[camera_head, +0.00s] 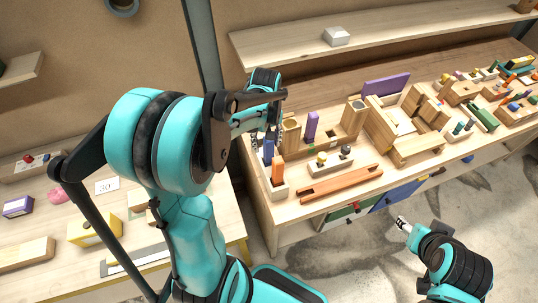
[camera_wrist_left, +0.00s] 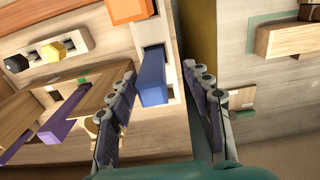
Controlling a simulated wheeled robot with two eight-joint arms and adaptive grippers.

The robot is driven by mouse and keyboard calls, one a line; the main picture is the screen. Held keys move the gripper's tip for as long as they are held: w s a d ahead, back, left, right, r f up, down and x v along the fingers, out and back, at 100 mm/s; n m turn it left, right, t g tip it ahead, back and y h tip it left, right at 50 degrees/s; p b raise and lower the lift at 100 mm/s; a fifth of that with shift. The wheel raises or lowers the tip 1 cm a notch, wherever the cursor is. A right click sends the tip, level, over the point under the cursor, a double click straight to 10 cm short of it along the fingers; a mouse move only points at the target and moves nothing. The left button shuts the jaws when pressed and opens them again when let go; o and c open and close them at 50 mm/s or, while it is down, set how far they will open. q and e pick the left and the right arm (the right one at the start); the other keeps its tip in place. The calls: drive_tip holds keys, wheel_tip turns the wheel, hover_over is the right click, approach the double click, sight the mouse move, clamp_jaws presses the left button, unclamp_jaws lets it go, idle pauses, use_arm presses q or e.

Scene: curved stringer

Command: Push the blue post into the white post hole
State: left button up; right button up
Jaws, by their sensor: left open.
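The blue post (camera_head: 268,149) stands at the left end of the workbench, beside an orange post (camera_head: 277,172), in the head view. In the left wrist view the blue post (camera_wrist_left: 152,80) rises from the white post-hole block (camera_wrist_left: 172,62), with a dark opening at its base. I cannot tell how deep it sits. The white block also shows in the head view (camera_head: 276,191). My left gripper (camera_wrist_left: 158,68) is open, its fingers on either side of the blue post with gaps. My right gripper (camera_head: 403,224) hangs low over the floor; its jaws are unclear.
A wooden block with a round hole (camera_head: 291,135), a purple post (camera_head: 311,126) and a grey peg holder (camera_head: 333,160) stand close by. An orange-brown rail (camera_head: 340,184) lies in front. A lower side table (camera_head: 125,205) is at the left, past a gap.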

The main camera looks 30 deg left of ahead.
sight(269, 152)
use_arm(q)
drive_tip(key=f, duration=0.2)
drive_tip(key=w+f+b, duration=0.1)
drive_tip(key=f, duration=0.4)
drive_tip(key=shift+w+f+b, duration=0.25)
drive_tip(key=shift+f+b, duration=0.05)
drive_tip(key=shift+f, duration=0.05)
drive_tip(key=shift+s, duration=0.1)
drive_tip(key=shift+r, duration=0.1)
clamp_jaws()
